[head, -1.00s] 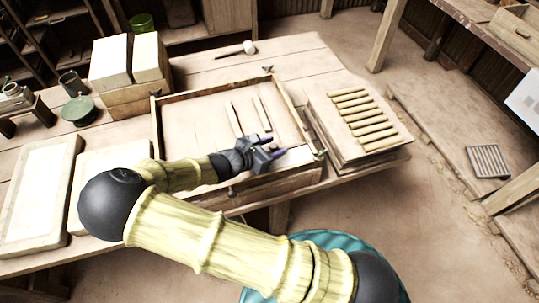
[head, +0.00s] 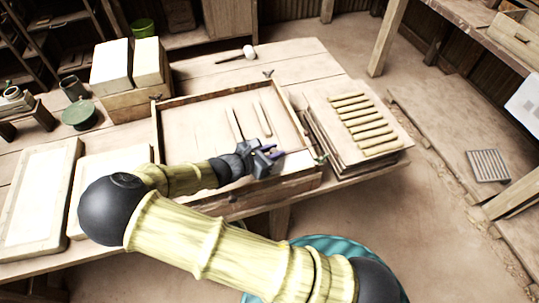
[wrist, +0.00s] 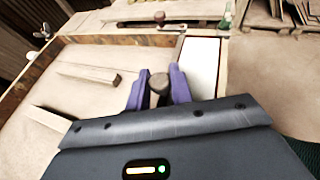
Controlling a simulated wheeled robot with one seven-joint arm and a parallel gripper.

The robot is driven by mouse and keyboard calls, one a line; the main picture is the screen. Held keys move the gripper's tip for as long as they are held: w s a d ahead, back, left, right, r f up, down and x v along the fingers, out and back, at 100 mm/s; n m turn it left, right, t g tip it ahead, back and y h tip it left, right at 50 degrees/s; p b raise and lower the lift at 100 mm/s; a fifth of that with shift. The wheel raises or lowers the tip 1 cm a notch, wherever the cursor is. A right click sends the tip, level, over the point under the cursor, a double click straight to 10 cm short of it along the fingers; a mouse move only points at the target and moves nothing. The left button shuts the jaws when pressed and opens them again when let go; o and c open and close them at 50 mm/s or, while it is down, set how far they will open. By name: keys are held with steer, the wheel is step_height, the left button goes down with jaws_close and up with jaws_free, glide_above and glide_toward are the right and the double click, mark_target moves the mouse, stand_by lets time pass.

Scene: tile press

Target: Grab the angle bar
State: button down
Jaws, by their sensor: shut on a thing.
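My gripper (head: 272,151), with purple fingers, is over the front right part of the shallow wooden tray (head: 210,96). In the wrist view its fingers (wrist: 158,88) are shut on a small dark brown piece with a rounded end (wrist: 158,85), which I take to be the angle bar. Only this end shows between the fingers; the remainder is hidden behind the gripper body. Two thin wooden strips lie apart from my gripper in the tray, one (head: 235,124) left of the other (head: 262,118); one also shows in the wrist view (wrist: 88,73).
A stack of boards with several wooden rods (head: 365,128) stands close on the right. Pale blocks (head: 112,64) and a green round pot (head: 80,113) are at the back left. A mallet (head: 240,53) lies behind the tray. The tray's raised walls surround my gripper's area.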

step_height(320, 180, up, 18)
steer(key=shift+p, duration=0.4)
stand_by(0.7)
